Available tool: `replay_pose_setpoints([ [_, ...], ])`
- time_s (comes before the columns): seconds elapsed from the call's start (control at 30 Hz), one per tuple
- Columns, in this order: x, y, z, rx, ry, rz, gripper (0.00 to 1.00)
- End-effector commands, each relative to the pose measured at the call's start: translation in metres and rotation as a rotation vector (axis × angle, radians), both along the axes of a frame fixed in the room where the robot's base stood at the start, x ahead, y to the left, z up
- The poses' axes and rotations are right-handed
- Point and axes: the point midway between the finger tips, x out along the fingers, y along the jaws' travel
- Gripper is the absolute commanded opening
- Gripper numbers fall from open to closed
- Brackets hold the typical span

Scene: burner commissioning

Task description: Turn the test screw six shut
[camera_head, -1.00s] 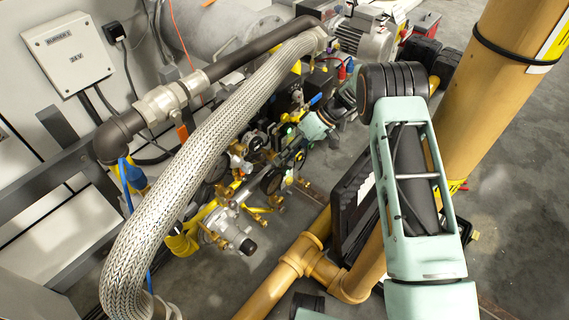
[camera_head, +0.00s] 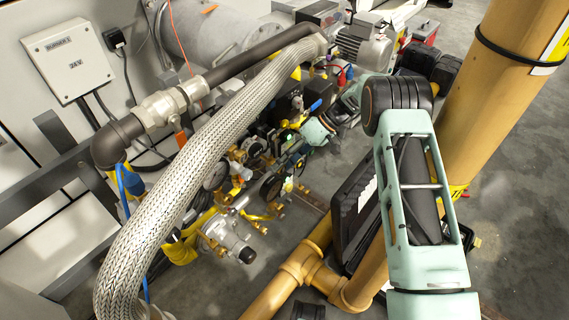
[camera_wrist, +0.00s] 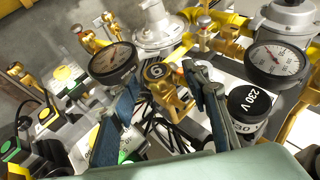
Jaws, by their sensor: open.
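In the wrist view a brass test screw (camera_wrist: 156,73) shows between the fingertips. Its round dark face bears a mark that looks like a 6, and its brass body runs down to the right. My gripper (camera_wrist: 160,80) is open, with one blue-grey finger left of the screw and the other right of it. I cannot tell whether either finger touches it. In the head view my wrist end (camera_head: 316,130) is low among the valve fittings, and the fingers and screw are too small to make out there.
A pressure gauge (camera_wrist: 112,63) sits close by the left finger, and a black 230 V cap (camera_wrist: 250,104) by the right. Another gauge (camera_wrist: 276,60) is at the right. A braided hose (camera_head: 200,165) and a yellow pipe (camera_head: 300,268) flank the fittings in the head view.

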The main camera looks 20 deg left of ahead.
Motion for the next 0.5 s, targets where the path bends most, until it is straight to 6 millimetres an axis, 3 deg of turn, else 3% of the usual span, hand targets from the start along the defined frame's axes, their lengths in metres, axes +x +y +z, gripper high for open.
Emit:
replay_pose_setpoints([
  [0.5,0.001,0.001,0.085,0.003,-0.002,0.0,0.43],
])
